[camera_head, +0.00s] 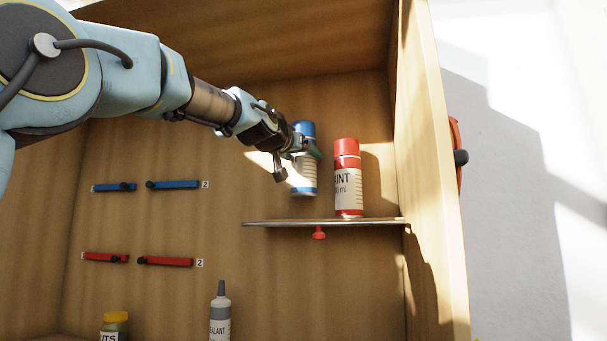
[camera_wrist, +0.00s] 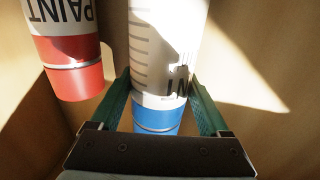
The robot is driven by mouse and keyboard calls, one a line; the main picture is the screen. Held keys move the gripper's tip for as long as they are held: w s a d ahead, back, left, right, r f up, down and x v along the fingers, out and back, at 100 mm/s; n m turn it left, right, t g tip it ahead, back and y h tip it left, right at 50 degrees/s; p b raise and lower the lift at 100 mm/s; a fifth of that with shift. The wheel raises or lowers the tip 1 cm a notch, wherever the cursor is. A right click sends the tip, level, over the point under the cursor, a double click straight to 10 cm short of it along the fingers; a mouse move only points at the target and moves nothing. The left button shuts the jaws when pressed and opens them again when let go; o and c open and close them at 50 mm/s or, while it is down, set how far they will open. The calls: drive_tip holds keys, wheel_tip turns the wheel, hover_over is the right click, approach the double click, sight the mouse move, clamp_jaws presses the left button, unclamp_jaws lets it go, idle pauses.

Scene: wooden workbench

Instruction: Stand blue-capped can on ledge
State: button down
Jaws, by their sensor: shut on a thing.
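The blue-capped can (camera_head: 303,175) is upright in my gripper (camera_head: 300,150), to the left of a red-capped paint can. In the head view its base shows above the ledge (camera_head: 280,222), with a gap between them. In the wrist view the blue-capped can (camera_wrist: 163,60) lies between the two green fingers of my gripper (camera_wrist: 166,98), which are shut on it near the blue cap. The ledge is a thin shelf on the back panel, and its left part is bare. The ledge is not clear in the wrist view.
The red-capped paint can (camera_head: 347,180) stands on the ledge close to the right; it also shows in the wrist view (camera_wrist: 72,50). A side wall (camera_head: 420,150) bounds the ledge's right end. Below are a sealant bottle (camera_head: 220,315) and a yellow-lidded jar (camera_head: 115,325).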

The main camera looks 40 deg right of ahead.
sight(298, 171)
wheel_tip(298, 171, down, 5)
drive_tip(key=shift+a+r+b, duration=0.1)
drive_tip(key=shift+r+b, duration=0.05)
drive_tip(key=shift+b, duration=0.6)
drive_tip(key=shift+w+d+f, duration=0.1)
drive_tip(key=shift+d+f, duration=0.1)
drive_tip(key=shift+f, duration=0.1)
drive_tip(key=shift+f, duration=0.2)
unclamp_jaws()
